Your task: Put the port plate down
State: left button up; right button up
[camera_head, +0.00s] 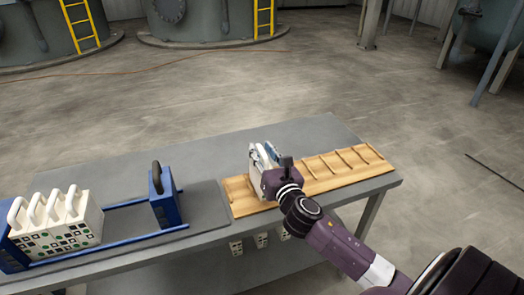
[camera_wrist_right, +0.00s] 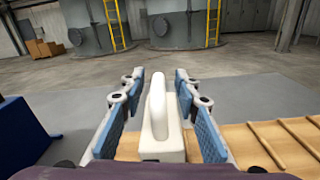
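The white port plate (camera_wrist_right: 162,150) stands upright at the left part of the wooden slotted rack (camera_head: 322,172), with its looped handle on top. In the head view the plate (camera_head: 256,188) is partly hidden by my right gripper (camera_head: 262,154). In the right wrist view my right gripper (camera_wrist_right: 159,82) is open, its blue-padded fingers on both sides of the handle with a visible gap on each side. The plate's lower edge and its slot are hidden. My left gripper is not in view.
A blue press frame (camera_head: 165,200) at the left of the table holds several white plates (camera_head: 68,225) with handles. Several empty slots of the rack lie to the right. The grey table (camera_head: 225,155) is clear behind the rack. More plates (camera_head: 262,240) show below the tabletop.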

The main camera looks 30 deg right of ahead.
jog(key=shift+r, duration=0.15)
jog(key=shift+s, duration=0.3)
jog(key=b+v, duration=0.1)
jog(key=v, duration=1)
jog(key=shift+s, duration=0.25)
